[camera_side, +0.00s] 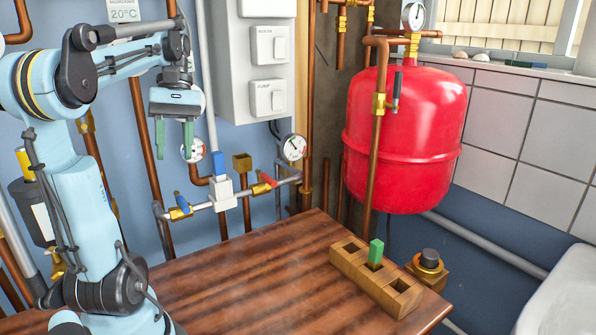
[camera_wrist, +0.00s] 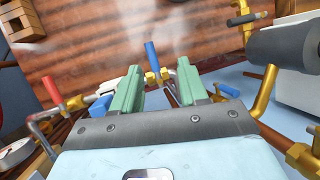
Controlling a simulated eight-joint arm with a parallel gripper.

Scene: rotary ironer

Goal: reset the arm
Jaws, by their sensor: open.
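My gripper (camera_side: 174,134) hangs in the air above the left part of the table, in front of the blue wall and pipework. Its two green fingers point down and are apart, with nothing between them. In the wrist view my gripper (camera_wrist: 158,92) also shows open and empty, with a blue-handled valve (camera_wrist: 151,58) and the tabletop seen beyond the fingers.
A wooden table (camera_side: 230,275) carries a wooden block with square holes (camera_side: 345,262); a green block (camera_side: 376,251) stands in its middle hole. A black-capped brass fitting (camera_side: 429,262) sits beside it. Valve pipework (camera_side: 222,190) and a red tank (camera_side: 405,140) stand behind. The table's left part is clear.

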